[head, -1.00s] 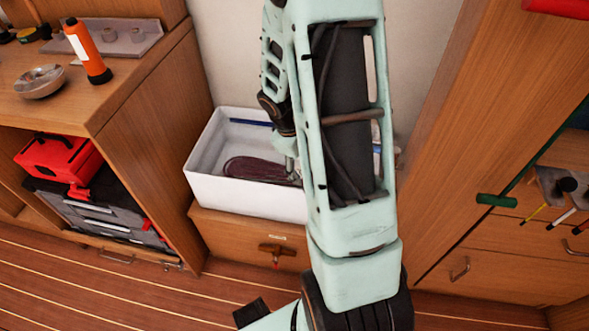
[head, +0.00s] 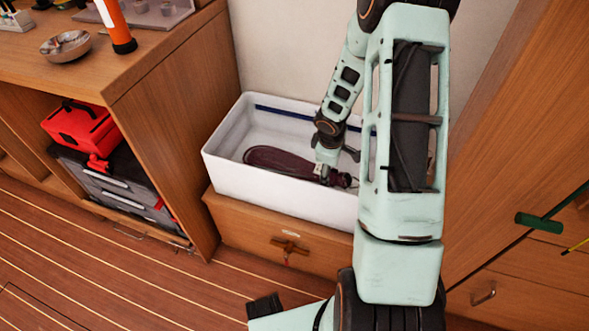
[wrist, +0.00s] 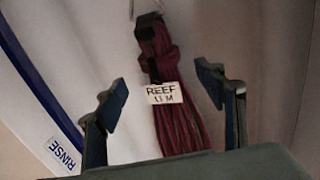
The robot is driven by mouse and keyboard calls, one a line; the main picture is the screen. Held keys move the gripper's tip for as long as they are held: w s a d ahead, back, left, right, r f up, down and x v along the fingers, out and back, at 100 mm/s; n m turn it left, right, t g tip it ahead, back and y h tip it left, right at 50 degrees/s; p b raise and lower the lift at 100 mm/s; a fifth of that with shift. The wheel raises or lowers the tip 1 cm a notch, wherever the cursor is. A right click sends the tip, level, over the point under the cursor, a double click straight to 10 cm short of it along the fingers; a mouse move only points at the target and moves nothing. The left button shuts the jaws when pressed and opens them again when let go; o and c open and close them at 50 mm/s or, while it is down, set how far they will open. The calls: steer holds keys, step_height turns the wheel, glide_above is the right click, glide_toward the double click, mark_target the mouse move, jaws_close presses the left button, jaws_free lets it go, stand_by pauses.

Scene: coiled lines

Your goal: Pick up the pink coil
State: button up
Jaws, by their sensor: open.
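A dark red-purple coil (head: 272,159), the only coil I see near the task's pink, lies in the white bin (head: 268,194). In the wrist view the coil (wrist: 181,125) is a bundle of strands with a dark band at its top and a white tag (wrist: 164,93) reading "REEF" and a length. My gripper (head: 326,173) is down inside the bin at the coil's right end. In the wrist view my gripper (wrist: 163,92) is open, with one finger on each side of the coil, apart from it. The coil's lower end is hidden behind the gripper body.
A blue strip (head: 284,112) runs along the bin's back wall; a "RINSE" label (wrist: 65,153) sits beside it in the wrist view. The bin's walls stand close around my gripper. A wooden cabinet (head: 165,110) is to the left, another panel (head: 525,130) to the right.

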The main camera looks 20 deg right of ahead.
steer(key=b+x, duration=0.2)
steer(key=x, duration=0.3)
steer(key=shift+s+f+b, duration=0.1)
steer(key=shift+s+b, duration=0.05)
steer(key=shift+b, duration=0.15)
jaws_close()
step_height(320, 180, up, 10)
steer(key=p, duration=0.5)
steer(key=shift+p, duration=0.3)
